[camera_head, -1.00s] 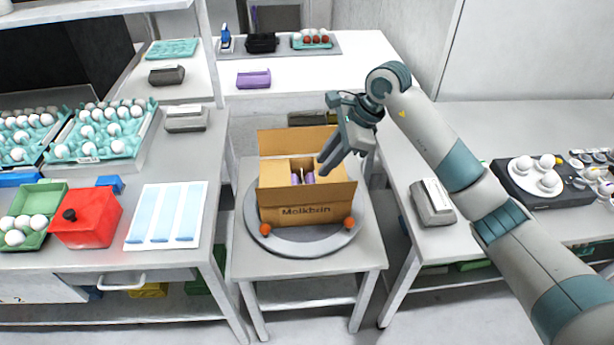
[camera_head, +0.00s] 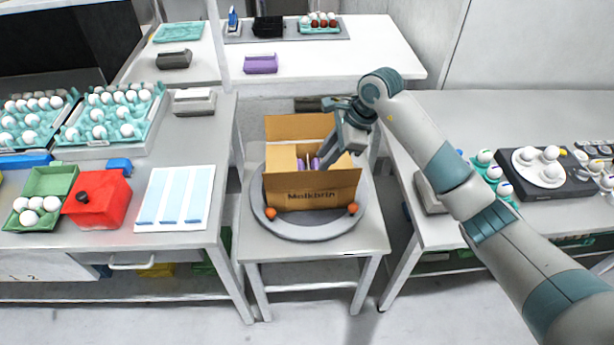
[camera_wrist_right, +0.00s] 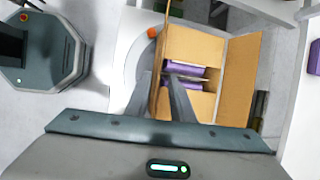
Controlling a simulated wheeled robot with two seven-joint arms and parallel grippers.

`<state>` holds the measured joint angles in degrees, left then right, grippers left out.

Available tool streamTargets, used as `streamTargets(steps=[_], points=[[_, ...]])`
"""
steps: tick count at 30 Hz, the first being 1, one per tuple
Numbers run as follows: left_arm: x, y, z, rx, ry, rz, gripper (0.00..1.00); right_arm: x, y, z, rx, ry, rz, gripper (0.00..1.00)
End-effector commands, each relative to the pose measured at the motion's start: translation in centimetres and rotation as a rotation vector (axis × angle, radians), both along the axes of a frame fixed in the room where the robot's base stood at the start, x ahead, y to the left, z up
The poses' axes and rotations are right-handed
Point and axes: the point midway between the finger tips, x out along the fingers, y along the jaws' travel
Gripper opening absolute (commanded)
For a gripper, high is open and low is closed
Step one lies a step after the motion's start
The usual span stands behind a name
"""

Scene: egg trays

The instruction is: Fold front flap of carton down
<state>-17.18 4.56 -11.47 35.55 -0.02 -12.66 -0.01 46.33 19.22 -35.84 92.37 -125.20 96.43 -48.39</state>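An open brown carton (camera_head: 311,197) marked "Molkbrin" sits on a round grey turntable (camera_head: 272,223) on the middle stand. Its back flap (camera_head: 300,127) stands up. Purple packs show inside the carton, and the right wrist view shows them too (camera_wrist_right: 180,70). My right gripper (camera_head: 323,163) reaches over the carton from the right, its fingers near the top front edge. In the right wrist view the gripper (camera_wrist_right: 160,76) is open, with the front panel's thin edge (camera_wrist_right: 158,55) between the fingers. Contact with the cardboard cannot be told. My left gripper is out of view.
The left table holds egg trays (camera_head: 110,115), a red box (camera_head: 97,203) and a striped white board (camera_head: 174,198). The right table holds a black fixture with eggs (camera_head: 542,172).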

Motion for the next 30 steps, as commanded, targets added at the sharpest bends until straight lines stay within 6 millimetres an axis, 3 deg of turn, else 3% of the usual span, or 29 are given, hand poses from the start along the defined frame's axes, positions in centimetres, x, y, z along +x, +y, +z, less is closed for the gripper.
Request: streamTargets(steps=[18,30], points=[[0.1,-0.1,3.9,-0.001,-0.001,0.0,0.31,1.6,4.1,-9.4,0.001,0.004,-0.001,0.21],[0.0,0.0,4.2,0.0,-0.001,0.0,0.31,1.9,4.6,-11.0,0.0,-0.001,0.0,0.21]])
